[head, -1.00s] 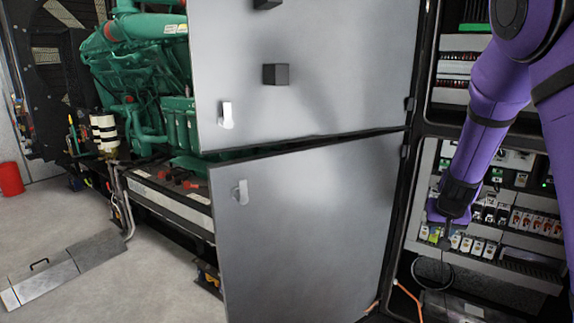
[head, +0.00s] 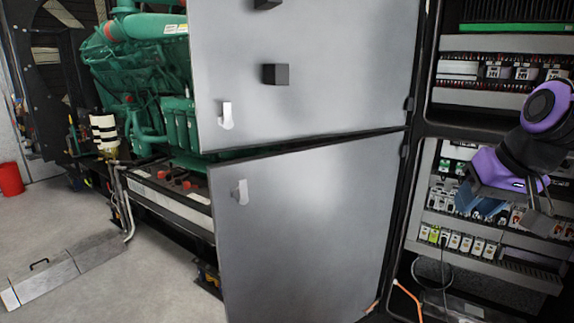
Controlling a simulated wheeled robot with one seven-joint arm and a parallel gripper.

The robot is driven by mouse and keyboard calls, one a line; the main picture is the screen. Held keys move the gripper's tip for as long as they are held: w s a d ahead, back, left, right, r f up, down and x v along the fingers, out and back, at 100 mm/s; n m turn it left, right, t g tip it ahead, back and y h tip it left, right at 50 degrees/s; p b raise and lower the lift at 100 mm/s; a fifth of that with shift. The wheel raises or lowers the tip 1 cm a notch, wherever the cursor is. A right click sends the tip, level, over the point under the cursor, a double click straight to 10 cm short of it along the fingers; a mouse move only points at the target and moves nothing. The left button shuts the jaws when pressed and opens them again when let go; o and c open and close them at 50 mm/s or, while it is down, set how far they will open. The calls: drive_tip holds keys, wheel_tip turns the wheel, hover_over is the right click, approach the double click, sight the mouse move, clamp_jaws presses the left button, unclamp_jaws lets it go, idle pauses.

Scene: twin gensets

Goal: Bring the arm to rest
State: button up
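My purple arm (head: 548,105) is at the right edge, in front of the open electrical cabinet. My gripper (head: 510,205) hangs below the purple wrist, before the rows of breakers (head: 465,242) in the lower cabinet. I see nothing clearly held.
Two grey cabinet doors, upper (head: 300,70) and lower (head: 310,230), stand open left of the cabinet. A green engine (head: 145,85) is behind them. A red bucket (head: 11,179) and a grey ramp-like plate (head: 42,282) are on the floor at left, with bare floor between.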

drive_tip(key=s+a+r+n+h, duration=0.1)
drive_tip(key=s+r, duration=0.1)
drive_tip(key=s, duration=1)
drive_tip(key=shift+s+r+h, duration=0.25)
drive_tip(key=shift+s+h, duration=0.05)
drive_tip(key=shift+h, duration=0.1)
